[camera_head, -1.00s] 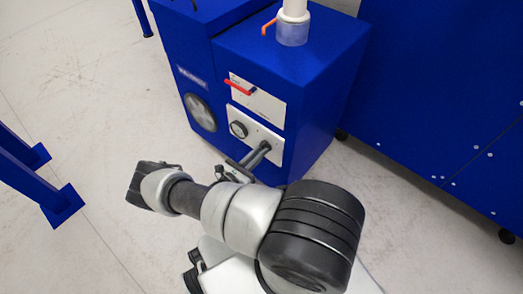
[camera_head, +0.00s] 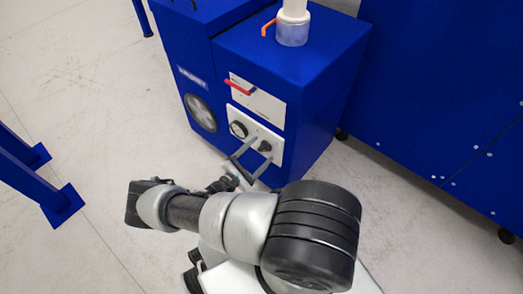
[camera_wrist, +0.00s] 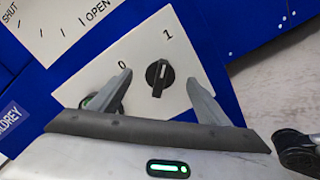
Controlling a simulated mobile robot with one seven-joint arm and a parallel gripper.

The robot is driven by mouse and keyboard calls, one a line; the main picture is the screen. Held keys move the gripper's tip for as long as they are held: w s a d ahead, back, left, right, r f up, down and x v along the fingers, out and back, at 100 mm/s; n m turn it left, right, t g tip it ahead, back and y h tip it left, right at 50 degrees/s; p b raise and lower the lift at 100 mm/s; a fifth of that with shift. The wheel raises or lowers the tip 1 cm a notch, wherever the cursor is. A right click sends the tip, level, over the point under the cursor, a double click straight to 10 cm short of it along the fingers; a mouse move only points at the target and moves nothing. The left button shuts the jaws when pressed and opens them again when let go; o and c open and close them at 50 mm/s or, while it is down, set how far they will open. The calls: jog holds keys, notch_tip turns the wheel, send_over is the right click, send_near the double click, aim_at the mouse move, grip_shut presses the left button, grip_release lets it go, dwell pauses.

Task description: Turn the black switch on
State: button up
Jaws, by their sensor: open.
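The black switch (camera_wrist: 160,78) is a rotary knob on a white panel (camera_wrist: 80,82) marked 0 and 1. In the wrist view its handle lines up toward the 1 mark. The switch also shows in the head view (camera_head: 265,147), low on the blue machine's front. My gripper (camera_wrist: 158,77) is open, with one finger on each side of the knob and visible gaps between. In the head view, my gripper (camera_head: 261,149) is right in front of the panel. How close the fingertips are to the panel is hard to tell.
Above is a panel with a red lever (camera_head: 240,88). The blue machine (camera_head: 310,100) stands on pale floor, with blue legs (camera_head: 62,205) at left.

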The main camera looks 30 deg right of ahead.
dwell(0.4)
jog(key=v, duration=0.7)
dwell(0.4)
jog(key=shift+r, duration=0.1)
dwell(0.3)
jog(key=a+r+m+g+y, duration=0.4)
jog(key=r+m+y, duration=0.15)
jog(key=r, duration=0.95)
jog(key=a+r+m+g+y, duration=0.35)
jog(key=r+m+y, duration=0.2)
jog(key=r, duration=0.95)
jog(key=s+a+r+m+t+y, duration=0.1)
jog(key=s+r+t+y, duration=0.2)
jog(key=s+r, duration=0.65)
jog(key=s+a+r+m+t+y, duration=0.15)
jog(key=s+r+t+y, duration=0.35)
jog(key=r, duration=0.7)
notch_tip(320, 180, up, 28)
jog(key=s+g+h+p, duration=0.1)
jog(key=h+p, duration=0.1)
jog(key=p, duration=2.5)
jog(key=shift+d+r+p, duration=0.2)
jog(key=shift+p, duration=0.2)
